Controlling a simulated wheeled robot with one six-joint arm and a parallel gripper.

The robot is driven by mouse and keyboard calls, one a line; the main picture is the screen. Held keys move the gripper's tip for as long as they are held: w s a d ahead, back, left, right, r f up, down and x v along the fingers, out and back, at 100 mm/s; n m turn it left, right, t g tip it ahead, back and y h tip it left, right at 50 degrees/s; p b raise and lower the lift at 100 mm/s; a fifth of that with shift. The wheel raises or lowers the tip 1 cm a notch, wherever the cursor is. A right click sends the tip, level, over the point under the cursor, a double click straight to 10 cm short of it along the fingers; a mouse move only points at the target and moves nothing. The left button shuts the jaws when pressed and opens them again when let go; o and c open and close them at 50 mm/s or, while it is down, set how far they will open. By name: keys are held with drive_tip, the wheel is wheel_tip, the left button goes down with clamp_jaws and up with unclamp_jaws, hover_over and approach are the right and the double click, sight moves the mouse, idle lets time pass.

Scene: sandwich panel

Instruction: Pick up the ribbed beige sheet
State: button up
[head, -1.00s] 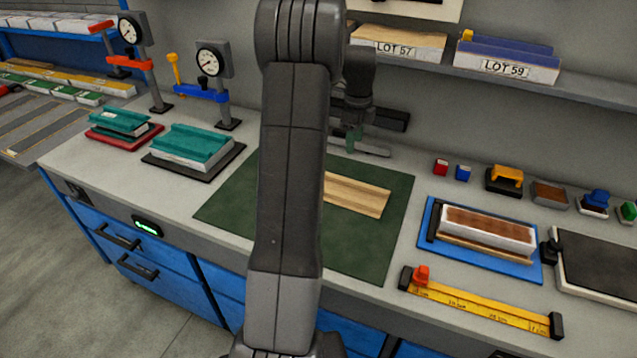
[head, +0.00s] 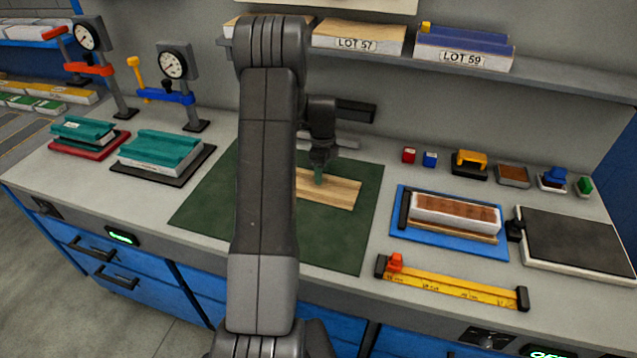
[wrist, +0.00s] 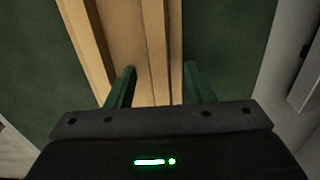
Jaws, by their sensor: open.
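The ribbed beige sheet (head: 335,192) lies on the dark green mat (head: 335,239) on the bench. My arm hides its left part in the head view. In the wrist view the sheet (wrist: 130,40) runs away from me, with raised ribs along its length. My gripper (head: 319,178) is over the sheet.
Right of the mat is a blue tray (head: 398,250) bearing a brown-topped block, with a yellow ruler bar (head: 450,287) in front. Teal ribbed pieces (head: 160,148) sit on the left. A shelf (head: 560,85) with labelled stacks overhangs the back. A grey bar lies behind the mat.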

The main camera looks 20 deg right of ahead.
drive_tip(key=shift+f, duration=0.35)
clamp_jaws()
drive_tip(key=shift+r, duration=0.1)
